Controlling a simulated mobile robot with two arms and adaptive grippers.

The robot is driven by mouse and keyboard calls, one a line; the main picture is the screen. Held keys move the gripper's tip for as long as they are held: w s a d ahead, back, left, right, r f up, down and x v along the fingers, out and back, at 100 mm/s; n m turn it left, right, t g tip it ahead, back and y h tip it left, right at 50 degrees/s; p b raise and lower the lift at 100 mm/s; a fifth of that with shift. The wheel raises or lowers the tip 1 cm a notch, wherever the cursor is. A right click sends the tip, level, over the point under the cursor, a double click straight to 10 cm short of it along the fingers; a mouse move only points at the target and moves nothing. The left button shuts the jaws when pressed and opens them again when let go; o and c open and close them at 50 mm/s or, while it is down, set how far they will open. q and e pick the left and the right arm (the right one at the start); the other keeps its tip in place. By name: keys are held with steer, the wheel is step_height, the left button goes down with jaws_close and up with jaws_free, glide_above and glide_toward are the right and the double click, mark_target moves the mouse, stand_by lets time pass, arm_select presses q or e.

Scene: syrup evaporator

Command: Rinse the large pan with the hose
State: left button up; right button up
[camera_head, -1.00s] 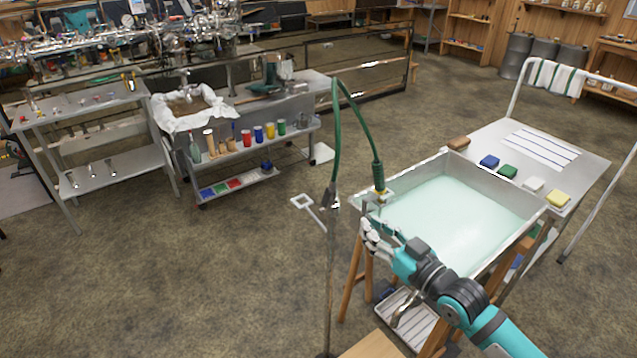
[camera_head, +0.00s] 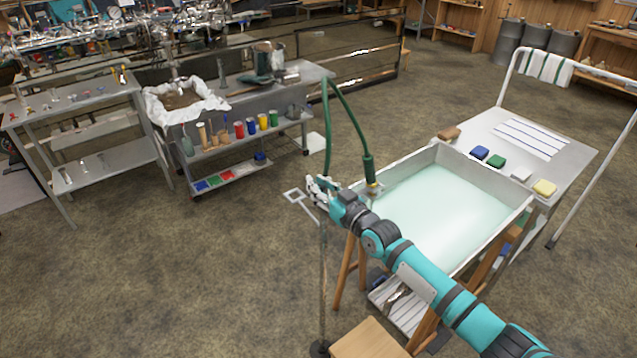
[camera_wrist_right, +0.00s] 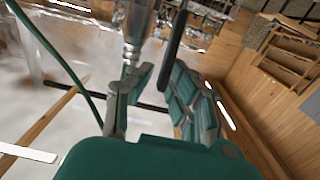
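The large pan (camera_head: 523,205) is a square metal basin on wooden legs at the right of the head view, with pale, cloudy liquid inside. The green hose (camera_head: 349,115) arches from the upright stand (camera_head: 323,265), and its nozzle end (camera_head: 370,172) hangs by the pan's near left corner. My right gripper (camera_head: 320,188) is beside the stand, left of the pan. In the right wrist view its fingers (camera_wrist_right: 158,105) are apart. A shiny metal fitting (camera_wrist_right: 137,28) lies just beyond them; contact is unclear. My left gripper is out of view.
A metal cart (camera_head: 578,160) with sponges and a striped cloth stands behind the pan. A wooden stool (camera_head: 368,340) is near the stand's base. Shelved tables (camera_head: 290,130) stand at the left and back. Open floor (camera_head: 180,270) lies left of the stand.

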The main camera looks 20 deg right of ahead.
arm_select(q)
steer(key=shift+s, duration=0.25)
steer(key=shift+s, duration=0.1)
arm_select(e)
jaws_close()
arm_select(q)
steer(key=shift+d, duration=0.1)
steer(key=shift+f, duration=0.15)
